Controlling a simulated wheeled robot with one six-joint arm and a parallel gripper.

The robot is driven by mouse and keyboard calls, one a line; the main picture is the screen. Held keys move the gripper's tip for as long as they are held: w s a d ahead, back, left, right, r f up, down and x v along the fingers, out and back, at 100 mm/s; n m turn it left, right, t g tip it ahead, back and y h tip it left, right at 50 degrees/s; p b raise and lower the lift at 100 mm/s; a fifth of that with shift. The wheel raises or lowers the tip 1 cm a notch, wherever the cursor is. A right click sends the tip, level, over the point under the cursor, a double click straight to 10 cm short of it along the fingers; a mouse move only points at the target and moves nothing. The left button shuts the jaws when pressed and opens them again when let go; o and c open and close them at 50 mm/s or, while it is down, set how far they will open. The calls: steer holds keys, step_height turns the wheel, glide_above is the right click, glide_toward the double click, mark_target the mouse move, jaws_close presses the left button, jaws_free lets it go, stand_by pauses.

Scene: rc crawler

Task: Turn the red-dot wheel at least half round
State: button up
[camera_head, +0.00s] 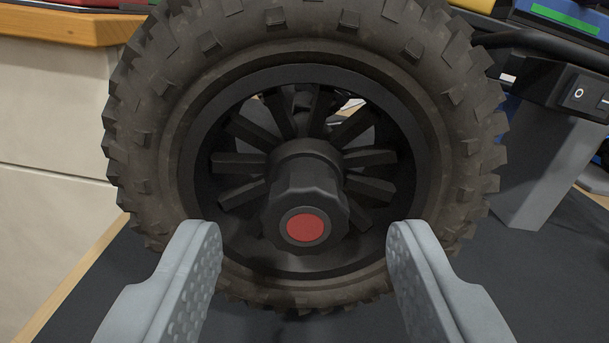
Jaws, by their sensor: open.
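The red-dot wheel (160,130) fills the middle of the view. It has a knobbly dark tyre, black spokes and a black hub (305,175) with a red dot (305,226) on its end. The hub points towards me. My gripper (305,250) is open, with one grey finger low on each side of the hub. Nothing is between the fingertips except the view of the hub and the lower rim. The fingers overlap the lower tyre in the picture; I cannot tell whether they touch it.
A dark mat (130,285) lies under the wheel. A pale cabinet (50,130) with a wooden top (60,28) stands at the left. A grey post (535,170) and a black switch box (580,92) are close to the wheel's right. Part of the crawler shows at upper right.

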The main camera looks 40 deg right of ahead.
steer(key=shift+x, duration=0.85)
jaws_close()
steer(key=shift+m, duration=0.3)
